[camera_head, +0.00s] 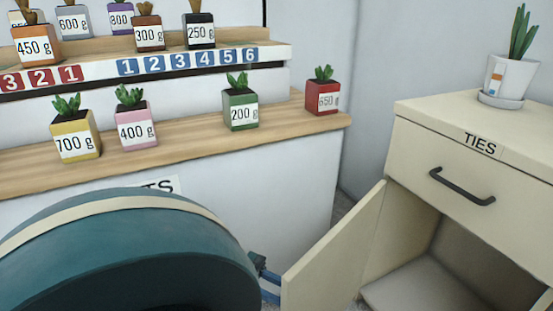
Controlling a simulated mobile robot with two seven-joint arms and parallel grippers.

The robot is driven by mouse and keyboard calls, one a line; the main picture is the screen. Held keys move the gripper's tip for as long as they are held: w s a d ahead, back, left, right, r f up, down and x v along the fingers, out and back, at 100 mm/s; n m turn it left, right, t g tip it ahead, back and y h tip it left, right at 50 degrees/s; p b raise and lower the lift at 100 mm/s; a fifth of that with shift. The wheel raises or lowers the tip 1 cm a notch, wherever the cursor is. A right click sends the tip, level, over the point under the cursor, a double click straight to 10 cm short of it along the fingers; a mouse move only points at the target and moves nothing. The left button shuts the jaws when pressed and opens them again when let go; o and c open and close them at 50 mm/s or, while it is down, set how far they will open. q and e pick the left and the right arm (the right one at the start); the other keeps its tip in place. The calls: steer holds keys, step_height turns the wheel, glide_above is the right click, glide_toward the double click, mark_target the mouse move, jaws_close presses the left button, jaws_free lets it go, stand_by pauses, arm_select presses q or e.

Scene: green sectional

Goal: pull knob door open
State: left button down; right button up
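The cream cabinet (413,160) stands on the right, with a drawer labelled TIES above a lower compartment. Its lower door (335,255) stands wide open, swung out to the left, and its inner face shows. The knob is not visible; the door's outer face is turned away. A small dark and blue piece, apparently the tip of my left gripper (266,282), shows at the door's free edge. Most of it is hidden behind a large teal shape close to the camera, so its fingers and any grip on the knob cannot be seen. My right gripper is not in view.
The compartment floor (420,288) looks bare. The drawer has a dark handle (461,187). A potted plant (505,78) stands on the cabinet top. A wooden-topped counter (200,158) with several weight-labelled plant cubes stands at left. A narrow floor gap separates counter and cabinet.

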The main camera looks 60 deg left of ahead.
arm_select(q)
steer(key=shift+w+a+r+t, duration=0.15)
steer(key=shift+w+a+t, duration=0.15)
steer(key=shift+w, duration=0.3)
steer(key=c, duration=1.1)
jaws_free()
steer(key=shift+o, duration=0.2)
steer(key=shift+d, duration=0.1)
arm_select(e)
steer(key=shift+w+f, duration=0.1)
arm_select(q)
steer(key=shift+s, duration=0.15)
step_height(320, 180, up, 10)
steer(key=p, duration=0.6)
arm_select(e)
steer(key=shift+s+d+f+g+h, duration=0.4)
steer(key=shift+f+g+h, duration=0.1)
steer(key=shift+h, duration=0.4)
